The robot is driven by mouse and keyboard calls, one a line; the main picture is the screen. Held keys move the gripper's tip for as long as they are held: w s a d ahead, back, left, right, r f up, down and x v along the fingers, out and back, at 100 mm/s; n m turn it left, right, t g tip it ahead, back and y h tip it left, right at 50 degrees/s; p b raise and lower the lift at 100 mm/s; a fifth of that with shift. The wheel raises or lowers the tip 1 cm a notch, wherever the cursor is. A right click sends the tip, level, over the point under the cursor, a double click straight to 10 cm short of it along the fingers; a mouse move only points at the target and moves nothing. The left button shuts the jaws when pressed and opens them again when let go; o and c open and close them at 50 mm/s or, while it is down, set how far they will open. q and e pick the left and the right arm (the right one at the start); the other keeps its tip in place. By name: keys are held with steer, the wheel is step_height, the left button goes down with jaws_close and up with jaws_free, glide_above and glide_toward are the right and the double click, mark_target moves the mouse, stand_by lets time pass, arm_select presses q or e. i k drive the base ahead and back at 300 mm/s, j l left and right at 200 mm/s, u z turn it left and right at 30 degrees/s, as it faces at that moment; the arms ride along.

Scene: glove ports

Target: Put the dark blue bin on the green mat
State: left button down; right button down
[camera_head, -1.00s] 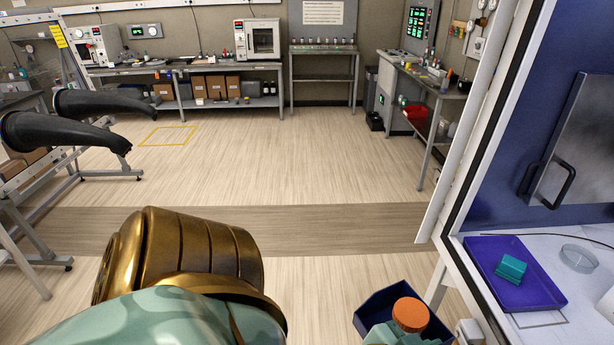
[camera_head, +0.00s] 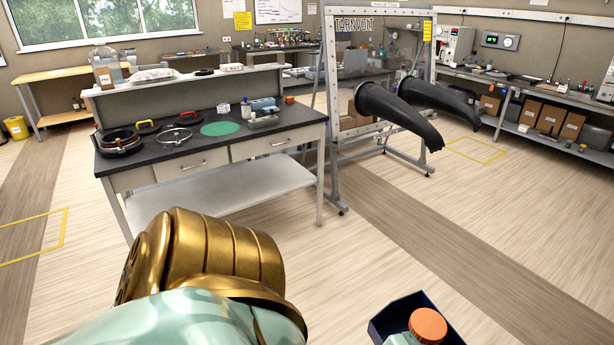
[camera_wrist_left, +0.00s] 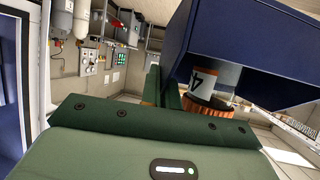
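The dark blue bin (camera_head: 393,312) is at the bottom edge of the head view, partly cut off. It fills the upper right of the left wrist view (camera_wrist_left: 245,55), close beyond my left gripper (camera_wrist_left: 165,82). The green fingers are close together at the bin's near edge and appear closed on its wall; the contact is partly hidden. The round green mat (camera_head: 220,128) lies flat on the dark top of the bench (camera_head: 292,127), ahead and left in the head view, well away from the bin. My right gripper is not in view.
A black ring-shaped item (camera_head: 120,143), a clear dish (camera_head: 174,136), red (camera_head: 188,114) and yellow (camera_head: 145,126) handled items and a grey rack (camera_head: 263,122) stand around the mat. Black glove sleeves (camera_head: 400,112) jut out right of the bench. The floor before the bench is clear.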

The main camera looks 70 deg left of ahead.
mark_target(220, 129)
steer(key=i+j+u, duration=0.1)
steer(key=j+u, duration=0.3)
steer(key=i+j+u, duration=0.1)
steer(key=j+u, duration=0.35)
steer(key=i+j+u, duration=0.2)
steer(key=j+u, duration=0.2)
steer(key=i+j+u, duration=0.25)
steer(key=u, duration=0.15)
steer(key=i+j+u, duration=0.25)
steer(key=u, duration=0.15)
